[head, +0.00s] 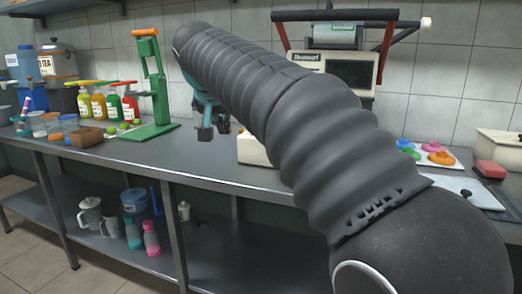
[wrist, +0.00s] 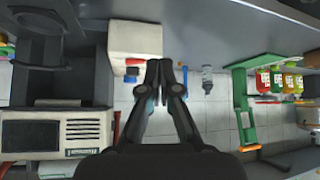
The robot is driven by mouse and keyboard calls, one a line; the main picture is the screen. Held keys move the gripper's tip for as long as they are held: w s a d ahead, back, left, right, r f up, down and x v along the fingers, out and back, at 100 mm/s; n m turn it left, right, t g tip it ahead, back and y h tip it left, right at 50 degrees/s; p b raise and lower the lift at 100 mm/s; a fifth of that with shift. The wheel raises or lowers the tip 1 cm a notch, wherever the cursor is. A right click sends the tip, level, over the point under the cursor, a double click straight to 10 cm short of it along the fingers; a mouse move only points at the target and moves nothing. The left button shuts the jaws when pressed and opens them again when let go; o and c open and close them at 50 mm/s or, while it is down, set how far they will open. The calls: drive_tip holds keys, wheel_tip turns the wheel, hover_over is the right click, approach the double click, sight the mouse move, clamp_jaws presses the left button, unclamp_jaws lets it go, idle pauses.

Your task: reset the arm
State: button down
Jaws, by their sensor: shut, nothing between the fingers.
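My gripper (head: 207,131) hangs at the far end of my dark ribbed arm in the head view, above the metal counter (head: 190,160) and partly hidden by the arm. In the wrist view my gripper (wrist: 158,68) points away from the camera, with its fingertips together and nothing between them. The wrist picture is upside down. A cream box with red and blue parts (wrist: 136,42) shows beside the fingertips there. The green press (head: 158,85) stands to the left of my gripper in the head view, and it also shows at the right of the wrist view (wrist: 242,105).
The sugarcane machine (head: 340,68) stands behind my arm. Several coloured bottles (head: 100,105), cups (head: 52,122) and a tea dispenser (head: 57,64) crowd the counter's left. Coloured lids (head: 438,158) lie at the right. Jugs (head: 90,214) sit on the lower shelf. The counter front between press and arm is clear.

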drive_tip(key=s+d+f+n+g+y, duration=0.1)
drive_tip(key=s+d+f+n, duration=0.1)
drive_tip(key=s+d+f, duration=0.35)
drive_tip(key=s+d+f+n+g, duration=0.25)
drive_tip(key=s+f, duration=0.35)
drive_tip(key=f, duration=0.4)
drive_tip(key=s+d+f+m, duration=0.2)
drive_tip(key=s+d+f, duration=0.3)
drive_tip(key=s+d, duration=0.3)
drive_tip(key=s+d+f+m, duration=0.2)
drive_tip(key=s+d+f, duration=0.4)
drive_tip(key=s, duration=0.5)
drive_tip(key=shift+s+d+t, duration=0.25)
drive_tip(key=shift+d+t, duration=0.1)
drive_tip(key=shift+d, duration=0.9)
